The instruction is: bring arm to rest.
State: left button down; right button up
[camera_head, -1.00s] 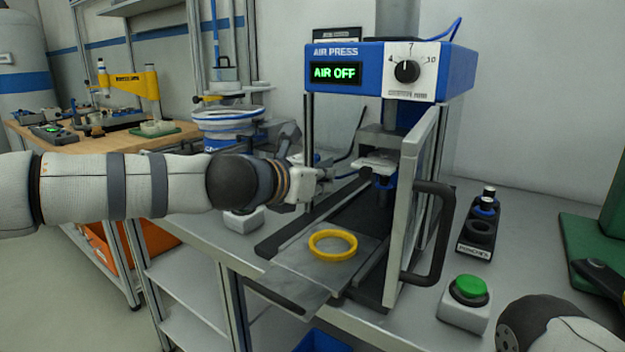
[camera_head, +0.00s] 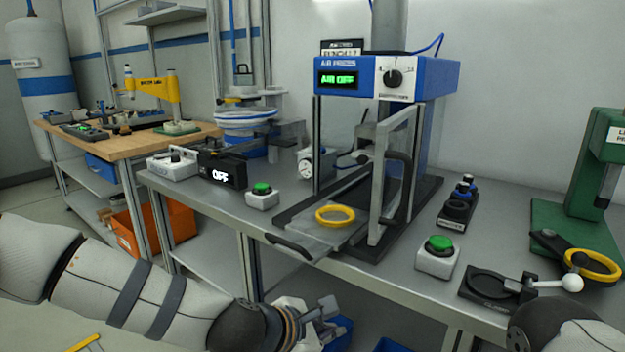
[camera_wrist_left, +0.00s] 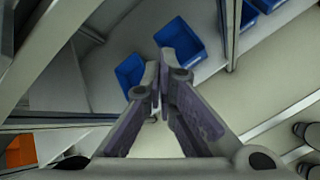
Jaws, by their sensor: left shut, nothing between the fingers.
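My left arm comes in from the lower left of the head view. Its left gripper (camera_head: 322,312) is low, in front of and below the edge of the grey bench (camera_head: 225,208). In the left wrist view the fingers of the left gripper (camera_wrist_left: 163,88) are shut with nothing between them, above the floor and lower shelf area. A rounded dark and white part of my right arm shows at the lower right corner of the head view; its gripper is out of the picture.
The air press (camera_head: 388,78) reads AIR OFF; a yellow ring (camera_head: 335,216) lies on its plate. Green buttons (camera_head: 439,244) and a green press (camera_head: 590,200) stand on the bench. Blue bins (camera_wrist_left: 181,44) sit below; an orange bin (camera_head: 170,222) is at left.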

pick_arm(q)
jog(key=s+a+f+m+g+y, duration=0.1)
jog(key=s+a+f+m+g, duration=0.1)
jog(key=s+a+f+m, duration=0.5)
jog(key=s+f+m+g+y+p, duration=0.15)
jog(key=s+f, duration=0.35)
jog(key=s, duration=0.6)
jog(key=s+a+f+m+g+y+b, duration=0.1)
jog(key=s+a+f+m+g, duration=0.2)
jog(key=s+f, duration=0.4)
jog(key=s+a+r+m+g+y, duration=0.1)
jog(key=s+a+m, duration=0.3)
jog(key=s+a, duration=0.3)
jog(key=s+a+m+g+y+p, duration=0.1)
jog(key=s+a+m, duration=0.3)
jog(key=s+a, duration=0.4)
jog(key=s+g+y, duration=0.1)
jog(key=s, duration=0.3)
jog(key=shift+s+r+m, duration=0.35)
jog(key=shift+s, duration=0.05)
pick_arm(e)
jog(key=shift+w+r+t, duration=0.25)
jog(key=shift+w+r, duration=0.2)
jog(key=shift+r, duration=0.15)
jog(key=shift+w+r+t, duration=0.25)
jog(key=shift+w+r, duration=0.15)
jog(key=shift+r, duration=0.2)
